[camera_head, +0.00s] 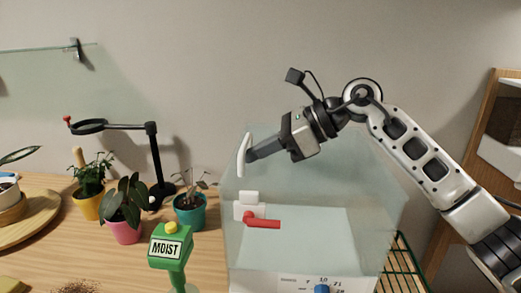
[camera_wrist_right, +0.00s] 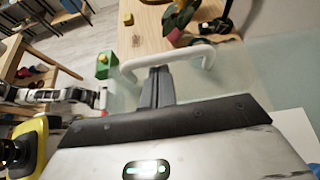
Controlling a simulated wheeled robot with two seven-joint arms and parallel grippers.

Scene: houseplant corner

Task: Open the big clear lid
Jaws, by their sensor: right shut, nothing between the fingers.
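The big clear lid (camera_head: 320,165) is a see-through panel at the clear box, right of centre in the head view. Its white handle (camera_head: 243,155) stands at its left side and also shows as a white bar in the wrist view (camera_wrist_right: 188,53). My right gripper (camera_head: 250,156) is shut and empty, its fingertips at the handle. In the wrist view the fingers (camera_wrist_right: 158,72) overlap the handle bar; I cannot tell whether they touch it. A red lever (camera_head: 262,223) with a white block shows low on the box. How far the lid stands open is hard to tell.
A green MOIST meter (camera_head: 170,247) stands just left of the box. Potted plants in yellow, pink (camera_head: 123,231) and teal (camera_head: 190,215) pots and a black ring stand (camera_head: 155,165) are farther left. A green wire rack (camera_head: 399,265) lies at right.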

